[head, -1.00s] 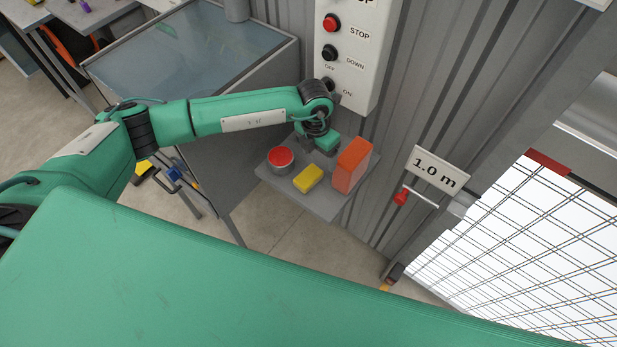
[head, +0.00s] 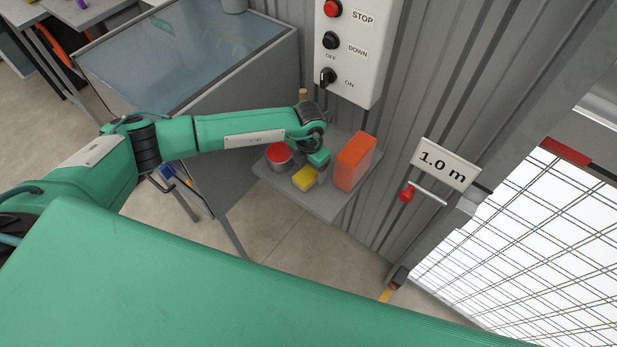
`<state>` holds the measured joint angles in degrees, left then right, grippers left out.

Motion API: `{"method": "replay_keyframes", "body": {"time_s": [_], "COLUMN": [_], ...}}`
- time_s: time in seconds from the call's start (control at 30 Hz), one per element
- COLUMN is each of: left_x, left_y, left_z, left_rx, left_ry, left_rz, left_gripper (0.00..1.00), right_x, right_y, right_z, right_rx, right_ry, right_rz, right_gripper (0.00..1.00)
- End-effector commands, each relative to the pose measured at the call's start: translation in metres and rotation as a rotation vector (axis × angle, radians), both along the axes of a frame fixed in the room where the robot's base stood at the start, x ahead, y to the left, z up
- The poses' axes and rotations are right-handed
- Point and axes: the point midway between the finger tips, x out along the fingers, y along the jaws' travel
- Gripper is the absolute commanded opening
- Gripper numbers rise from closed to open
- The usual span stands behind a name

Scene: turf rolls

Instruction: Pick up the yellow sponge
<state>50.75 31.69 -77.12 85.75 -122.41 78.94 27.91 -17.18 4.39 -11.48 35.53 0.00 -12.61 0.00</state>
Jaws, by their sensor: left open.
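The yellow sponge (head: 304,179) lies on a small grey shelf (head: 322,205) fixed by the corrugated wall. My left gripper (head: 318,172) is just above and beside the sponge, on its right and far side, pointing down. It is open, though its fingers are small and partly hidden by the wrist. Part of the sponge's far edge is covered by the gripper; I cannot tell if they touch. My right gripper is not in view.
A tin with a red top (head: 279,154) stands close left of the sponge. An orange box (head: 354,161) stands upright close to the right. A control panel (head: 349,50) hangs above the shelf. A wide green surface (head: 200,280) fills the foreground.

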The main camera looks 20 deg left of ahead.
Motion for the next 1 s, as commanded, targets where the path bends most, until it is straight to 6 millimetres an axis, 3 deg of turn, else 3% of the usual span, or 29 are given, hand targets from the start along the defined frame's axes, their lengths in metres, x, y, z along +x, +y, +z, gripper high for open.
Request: {"method": "replay_keyframes", "body": {"time_s": [0.03, 0.13, 0.4, 0.67, 1.0], "left_x": [-0.001, -0.001, 0.000, 0.000, 0.003], "left_y": [0.003, 0.002, 0.002, 0.002, 0.004], "left_z": [-0.014, -0.027, -0.028, -0.028, -0.021], "left_rx": [0.002, 0.001, 0.000, 0.001, 0.001], "left_ry": [0.002, 0.003, 0.001, 0.002, 0.000], "left_rz": [0.002, 0.002, 0.001, 0.001, 0.002], "left_gripper": [0.75, 0.75, 0.75, 0.26, 0.26], "right_x": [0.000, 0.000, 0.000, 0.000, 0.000], "right_y": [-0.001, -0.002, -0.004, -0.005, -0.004], "right_z": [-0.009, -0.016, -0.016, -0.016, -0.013], "right_rx": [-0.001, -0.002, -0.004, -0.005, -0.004], "right_ry": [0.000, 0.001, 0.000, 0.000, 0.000], "right_rz": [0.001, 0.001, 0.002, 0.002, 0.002], "right_gripper": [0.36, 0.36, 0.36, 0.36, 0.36]}}
